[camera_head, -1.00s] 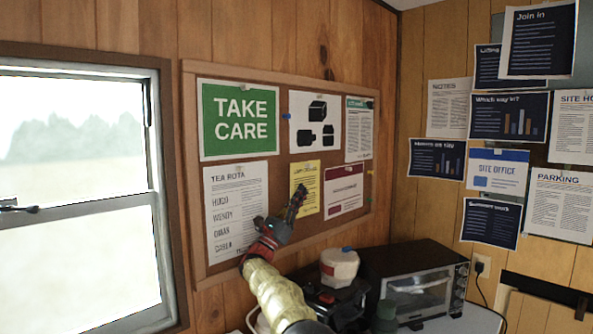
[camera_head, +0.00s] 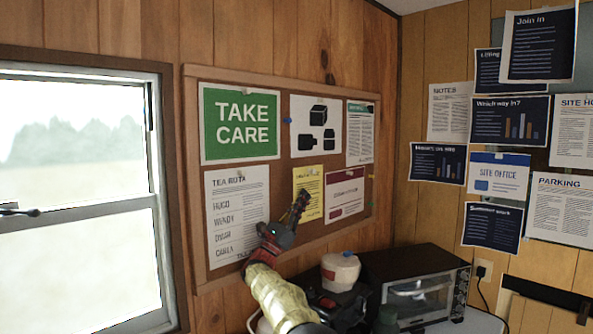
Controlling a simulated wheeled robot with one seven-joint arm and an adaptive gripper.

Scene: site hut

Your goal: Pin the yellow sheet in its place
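The yellow sheet (camera_head: 314,182) lies flat against the cork board (camera_head: 240,289), low in its middle, between the tea rota and a white and maroon sheet. My gripper (camera_head: 303,197) is in front of the yellow sheet and hides its lower left part. The fingers are dark, small and seen at a slant, so I cannot tell whether they are open, or whether they hold a pin or touch the sheet. A blue pin (camera_head: 288,119) shows on the board left of the pictogram sheet.
The board also bears a green "TAKE CARE" sign (camera_head: 241,123), the tea rota (camera_head: 238,215) and the maroon sheet (camera_head: 345,194). Below stand a white tub (camera_head: 340,270) with something blue on top and a toaster oven (camera_head: 420,290). A window (camera_head: 80,190) is at left.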

